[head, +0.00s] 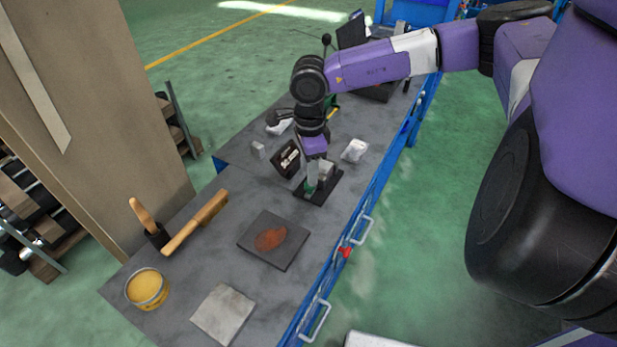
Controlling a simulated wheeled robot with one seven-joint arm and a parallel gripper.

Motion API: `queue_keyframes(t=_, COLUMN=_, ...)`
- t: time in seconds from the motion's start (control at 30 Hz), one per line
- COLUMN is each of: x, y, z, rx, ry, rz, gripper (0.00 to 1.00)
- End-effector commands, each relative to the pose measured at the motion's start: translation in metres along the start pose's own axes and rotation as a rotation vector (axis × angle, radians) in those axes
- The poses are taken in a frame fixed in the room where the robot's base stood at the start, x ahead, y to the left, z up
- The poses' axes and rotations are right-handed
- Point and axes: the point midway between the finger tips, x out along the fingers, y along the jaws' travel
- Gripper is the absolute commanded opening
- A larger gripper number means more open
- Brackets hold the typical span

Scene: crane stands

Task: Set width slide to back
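A small device on a dark base plate (327,190) stands near the middle of the workbench, by its right edge. A light grey block (326,170) and a small green part (310,188) show on it. I cannot make out for sure which part is the width slide. My gripper (314,172) points down right over this device, at its grey upright parts. The fingers are small and blend with the device, so I cannot tell whether they touch it or are open or shut.
On the workbench (210,255) are a dark plate with a rusty patch (270,238), a wooden-handled brush (197,220), a yellow tin (147,288), a folded grey cloth (223,314) and a white crumpled item (355,150). A tan pillar (100,110) stands at left.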

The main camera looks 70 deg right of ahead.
Motion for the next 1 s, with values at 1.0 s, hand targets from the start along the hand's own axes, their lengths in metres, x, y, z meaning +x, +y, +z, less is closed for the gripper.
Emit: queue_keyframes(t=1.0, x=0.035, y=0.0, z=0.001, rx=-0.001, ry=-0.002, rz=-0.001, gripper=0.0)
